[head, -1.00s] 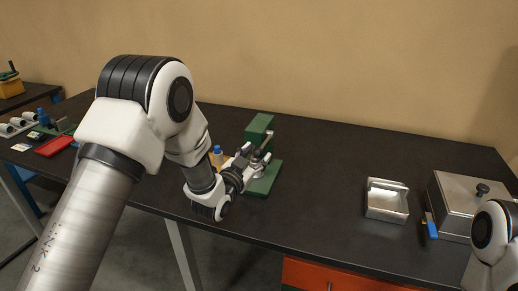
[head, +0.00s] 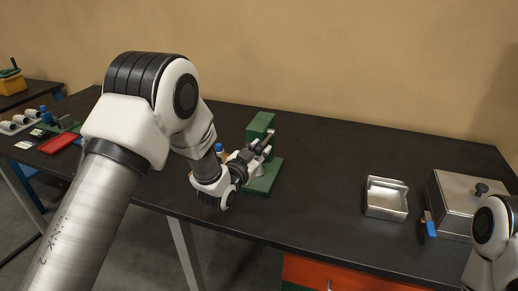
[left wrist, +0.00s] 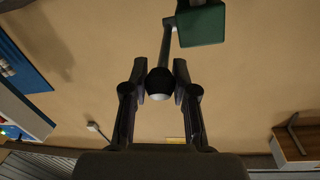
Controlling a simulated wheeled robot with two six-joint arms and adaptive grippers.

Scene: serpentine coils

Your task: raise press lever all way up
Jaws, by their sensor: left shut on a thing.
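The green press (head: 259,124) stands on its green base (head: 266,182) near the middle of the table. Its lever (left wrist: 166,44) runs from the green press head (left wrist: 202,24) to a dark ball knob (left wrist: 160,85) in the left wrist view. My left gripper (left wrist: 160,92) is shut on this knob, one finger on each side of it. In the head view my left gripper (head: 257,153) is at the front of the press and partly hides the lever. My right gripper is out of view; only part of my right arm shows at the right edge.
A blue-topped bottle (head: 219,149) is close behind my left arm. An open metal tray (head: 386,199) and a lidded metal box (head: 460,202) stand to the right, with a blue-handled tool (head: 430,226) beside the box. The table between press and tray is clear.

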